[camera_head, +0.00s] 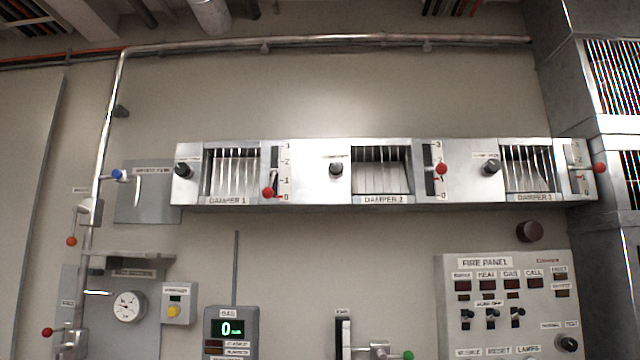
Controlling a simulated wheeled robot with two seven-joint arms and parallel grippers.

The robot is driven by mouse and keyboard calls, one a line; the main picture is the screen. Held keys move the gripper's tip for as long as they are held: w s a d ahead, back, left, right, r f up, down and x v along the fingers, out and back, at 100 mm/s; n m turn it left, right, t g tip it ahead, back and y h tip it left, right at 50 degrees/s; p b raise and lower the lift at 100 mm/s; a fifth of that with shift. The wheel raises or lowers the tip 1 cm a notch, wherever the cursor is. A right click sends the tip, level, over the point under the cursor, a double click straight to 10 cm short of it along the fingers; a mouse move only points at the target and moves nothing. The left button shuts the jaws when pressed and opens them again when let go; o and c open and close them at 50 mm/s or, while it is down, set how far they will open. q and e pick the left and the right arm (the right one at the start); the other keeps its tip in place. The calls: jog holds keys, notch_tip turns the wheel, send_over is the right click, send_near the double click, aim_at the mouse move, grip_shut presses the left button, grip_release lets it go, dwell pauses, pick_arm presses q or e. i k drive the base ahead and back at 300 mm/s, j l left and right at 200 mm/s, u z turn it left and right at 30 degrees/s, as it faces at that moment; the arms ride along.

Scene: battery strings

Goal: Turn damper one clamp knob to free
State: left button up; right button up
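The damper unit (310,150) is a long metal box on the wall with three louvred openings. Damper 1 (232,172) is the left opening, labelled below. A black clamp knob (183,170) sits on the panel left of it, under a small label too small to read. A red-balled lever (267,192) stands low on the damper 1 scale, near 0. Neither of my grippers shows in this view.
Damper 2 has its own black knob (336,170) and red lever (441,168); damper 3 has another knob (491,168). A blue-handled valve (117,174) on a pipe is left of damper 1. The fire panel (515,300) is lower right, a gas display (231,328) lower left.

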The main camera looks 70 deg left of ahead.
aim_at(181, 169)
jog(key=u, duration=2)
jog(key=i+j+z, duration=0.1)
jog(key=j, duration=2.7)
jog(key=i+z, duration=0.05)
